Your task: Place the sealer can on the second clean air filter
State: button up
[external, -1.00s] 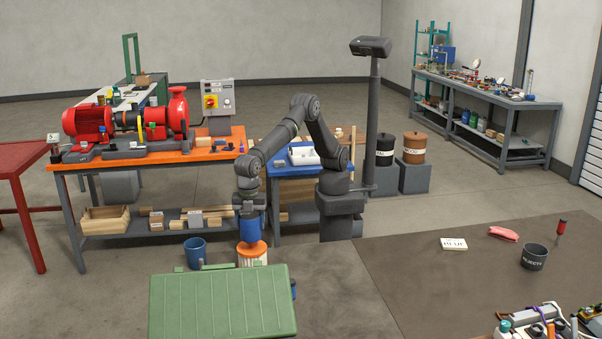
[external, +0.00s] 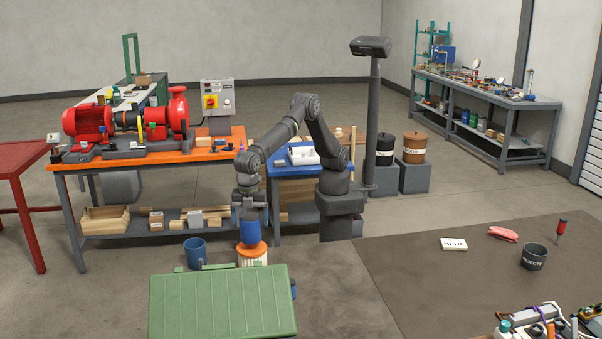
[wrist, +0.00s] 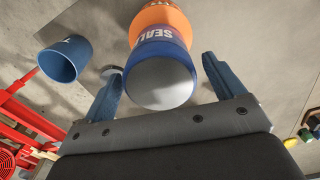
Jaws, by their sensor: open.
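The blue sealer can (external: 250,231) stands upright on top of an orange-and-white air filter (external: 252,256), behind the green case. In the wrist view the can (wrist: 162,78) shows its grey top and "SEAL" lettering, with the orange filter rim (wrist: 160,18) beyond it. My gripper (external: 249,208) is just above the can in the external view. In the wrist view my gripper (wrist: 160,68) is open, with one blue finger on each side of the can and a gap to both. The filter's lower part is hidden by the green case. I cannot tell which filter is the second.
A green case (external: 222,302) stands in front of the filter. A blue cup (external: 195,252) is to its left. The orange-topped pump bench (external: 150,155) and the blue-topped bench (external: 290,172) are behind. The dark table (external: 440,285) on the right has free room.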

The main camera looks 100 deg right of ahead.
notch_tip(320, 180, up, 10)
jog(key=shift+r, duration=0.2)
dwell(0.3)
notch_tip(320, 180, down, 13)
jog(key=shift+r, duration=0.1)
notch_tip(320, 180, up, 3)
jog(key=shift+r, duration=0.55)
jog(key=shift+f, duration=0.1)
